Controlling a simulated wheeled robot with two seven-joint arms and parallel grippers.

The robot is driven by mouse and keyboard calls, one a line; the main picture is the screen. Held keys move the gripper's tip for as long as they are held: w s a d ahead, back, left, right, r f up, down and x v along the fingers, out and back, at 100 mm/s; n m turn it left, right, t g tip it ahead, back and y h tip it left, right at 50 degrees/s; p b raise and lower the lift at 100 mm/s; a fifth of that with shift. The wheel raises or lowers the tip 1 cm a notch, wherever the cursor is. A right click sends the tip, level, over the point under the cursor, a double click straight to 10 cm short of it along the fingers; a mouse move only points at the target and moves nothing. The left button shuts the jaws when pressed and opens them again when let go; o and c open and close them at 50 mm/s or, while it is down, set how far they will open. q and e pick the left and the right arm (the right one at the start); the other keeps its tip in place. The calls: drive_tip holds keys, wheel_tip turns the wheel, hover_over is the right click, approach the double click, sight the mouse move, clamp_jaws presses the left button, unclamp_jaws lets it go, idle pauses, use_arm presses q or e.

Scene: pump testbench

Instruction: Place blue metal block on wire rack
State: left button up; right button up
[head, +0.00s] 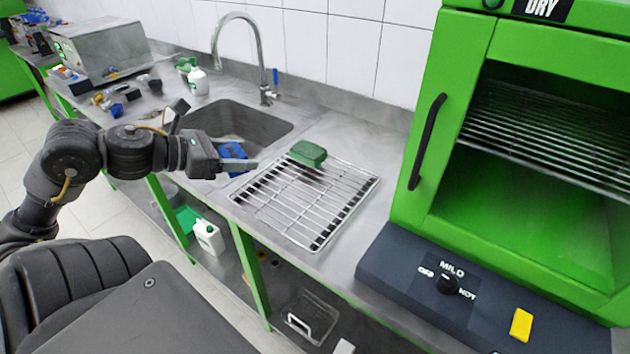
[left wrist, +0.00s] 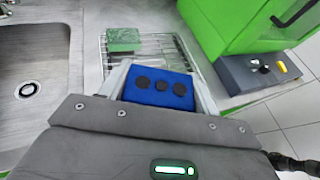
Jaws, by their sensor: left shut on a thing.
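The blue metal block (head: 234,157) is held in my left gripper (head: 228,160), above the counter between the sink and the wire rack (head: 310,204). In the left wrist view the block (left wrist: 158,88) shows several dark round marks on its face and sits between the two fingers (left wrist: 160,92). The wire rack lies flat on the counter, just right of the gripper in the head view; it shows partly behind the block in the left wrist view (left wrist: 180,50).
A green block (head: 308,153) sits at the rack's back edge; the rack's front and middle are clear. The sink (head: 240,125) with its faucet (head: 240,50) lies left of the rack. A green dryer (head: 400,190) with an open chamber stands to the right, beside a dark control panel (head: 450,285).

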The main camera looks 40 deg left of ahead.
use_arm(q)
drive_tip(key=d+x, duration=0.1)
drive_tip(key=x, duration=0.9)
hover_over(302, 191)
drive_tip(key=f, duration=0.5)
drive_tip(key=shift+s+a, duration=0.15)
drive_tip(key=shift+s, duration=0.2)
drive_tip(key=shift+w+d+f, duration=0.3)
drive_tip(key=shift+w+f, duration=0.05)
drive_tip(key=shift+f, duration=0.15)
wheel_tip(302, 191, down, 2)
drive_tip(key=shift+f, duration=0.55)
use_arm(e)
drive_tip(key=shift+w+a, duration=0.15)
drive_tip(key=shift+a, duration=0.5)
